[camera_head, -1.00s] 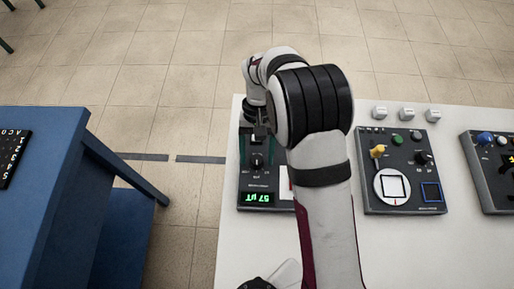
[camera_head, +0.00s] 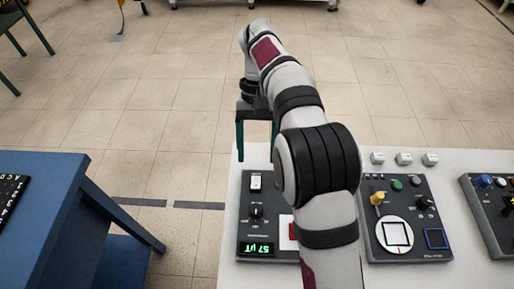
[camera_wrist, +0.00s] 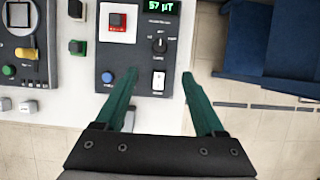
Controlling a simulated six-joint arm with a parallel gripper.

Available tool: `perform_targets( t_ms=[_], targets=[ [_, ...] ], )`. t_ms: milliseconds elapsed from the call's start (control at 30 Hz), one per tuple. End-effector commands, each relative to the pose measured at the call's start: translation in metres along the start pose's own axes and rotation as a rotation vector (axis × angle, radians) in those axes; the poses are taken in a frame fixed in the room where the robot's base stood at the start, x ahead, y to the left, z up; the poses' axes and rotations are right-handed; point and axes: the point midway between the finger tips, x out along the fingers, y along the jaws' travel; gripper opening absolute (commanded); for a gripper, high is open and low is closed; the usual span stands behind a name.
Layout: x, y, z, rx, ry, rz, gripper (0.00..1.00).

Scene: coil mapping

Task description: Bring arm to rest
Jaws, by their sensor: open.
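My gripper (camera_head: 256,140) is raised at the far edge of the white table (camera_head: 390,276), with its green fingers pointing down. In the wrist view my gripper (camera_wrist: 155,88) has its two fingers spread wide, with nothing between them. A dark meter panel (camera_head: 259,224) stands below it on the table. Its green display (camera_head: 258,249) reads 57 µT, and it has a black knob (camera_head: 255,212) and a white rocker switch (camera_head: 255,181). The panel also shows in the wrist view (camera_wrist: 136,50). My arm hides part of the panel's right side in the head view.
A dark panel (camera_head: 402,235) with a yellow lever and round white dial stands to the right, another panel (camera_head: 490,195) beyond it. Several small white blocks (camera_head: 403,159) lie behind. A blue desk (camera_head: 50,215) stands at left.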

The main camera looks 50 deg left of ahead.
Motion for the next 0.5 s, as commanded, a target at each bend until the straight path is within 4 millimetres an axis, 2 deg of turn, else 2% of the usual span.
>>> perform_targets(
  t_ms=[200,267,367,400,433,467,500],
  targets=[
    [-0.001,0.002,0.001,0.003,0.001,-0.001,0.71],
    [-0.007,0.014,0.005,0.031,0.010,-0.013,0.71],
    [-0.029,0.071,0.037,0.169,0.049,-0.072,0.71],
    [-0.036,0.103,0.061,0.259,0.074,-0.107,0.71],
    [-0.039,0.127,0.084,0.335,0.097,-0.137,0.71],
    [-0.038,0.148,0.108,0.415,0.120,-0.167,0.71],
    [-0.032,0.169,0.142,0.521,0.150,-0.206,0.71]
  ],
)
